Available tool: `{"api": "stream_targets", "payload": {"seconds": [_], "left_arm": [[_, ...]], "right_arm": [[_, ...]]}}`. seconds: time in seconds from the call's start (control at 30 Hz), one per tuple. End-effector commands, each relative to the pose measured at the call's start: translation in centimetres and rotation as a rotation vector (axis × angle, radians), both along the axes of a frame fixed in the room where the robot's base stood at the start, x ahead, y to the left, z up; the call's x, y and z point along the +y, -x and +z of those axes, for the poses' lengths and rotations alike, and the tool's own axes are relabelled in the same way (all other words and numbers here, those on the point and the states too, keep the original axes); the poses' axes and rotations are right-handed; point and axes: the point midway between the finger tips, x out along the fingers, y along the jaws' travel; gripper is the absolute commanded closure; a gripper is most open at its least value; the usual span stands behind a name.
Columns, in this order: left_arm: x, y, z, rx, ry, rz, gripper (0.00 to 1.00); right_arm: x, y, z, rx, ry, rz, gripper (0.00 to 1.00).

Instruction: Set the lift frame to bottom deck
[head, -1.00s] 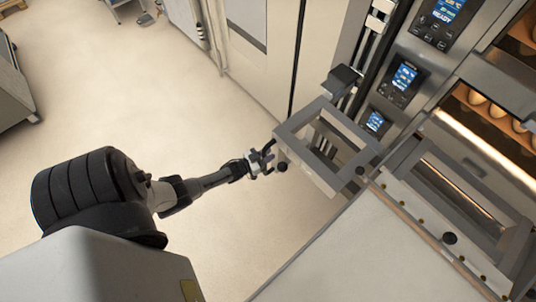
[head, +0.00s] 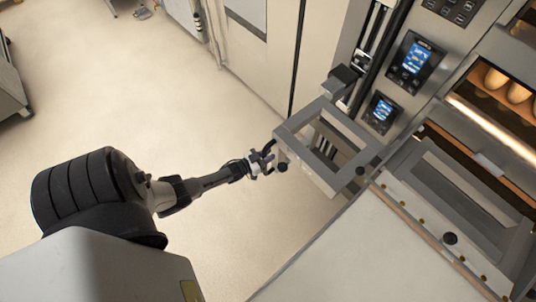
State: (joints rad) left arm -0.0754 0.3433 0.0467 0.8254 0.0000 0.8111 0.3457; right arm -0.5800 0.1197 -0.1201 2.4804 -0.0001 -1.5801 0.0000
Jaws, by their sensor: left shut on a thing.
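The lift frame (head: 298,119) is a grey, open rectangular frame right of centre in the head view. A dark bracket (head: 342,81) at its far corner joins it to the upright rail (head: 369,38) beside the ovens. My left gripper (head: 269,159) is at the frame's near-left side, shut on a part of it. The fingers partly hide the gripped part, next to a black knob (head: 282,168). In the picture the frame lies close to the lower control display (head: 382,111). I cannot tell which deck it is level with. My right gripper is out of view.
A pale flat loader surface (head: 355,245) with a knobbed edge lies right of the frame, in front of the ovens. Loaves (head: 500,83) sit in a lit oven deck (head: 490,125). Another display (head: 416,60) is higher up.

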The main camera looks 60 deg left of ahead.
Motion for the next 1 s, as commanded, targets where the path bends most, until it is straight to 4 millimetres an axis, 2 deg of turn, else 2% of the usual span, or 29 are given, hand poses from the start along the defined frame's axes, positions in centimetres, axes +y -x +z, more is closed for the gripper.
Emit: {"api": "stream_targets", "payload": {"seconds": [0.03, 0.6, 0.8, 1.0], "left_arm": [[0.0, 0.2, -3.2, 0.014, -0.001, 0.002, 1.00], [0.1, 0.2, -17.7, 0.011, 0.000, 0.002, 1.00], [0.0, 0.2, -21.4, 0.009, -0.001, 0.001, 1.00], [0.0, 0.1, -22.7, 0.004, 0.000, 0.000, 1.00]], "right_arm": [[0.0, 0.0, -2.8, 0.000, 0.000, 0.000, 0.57], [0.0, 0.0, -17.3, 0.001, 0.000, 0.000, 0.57], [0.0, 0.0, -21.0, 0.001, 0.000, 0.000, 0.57], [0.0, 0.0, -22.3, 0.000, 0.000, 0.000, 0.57]]}}
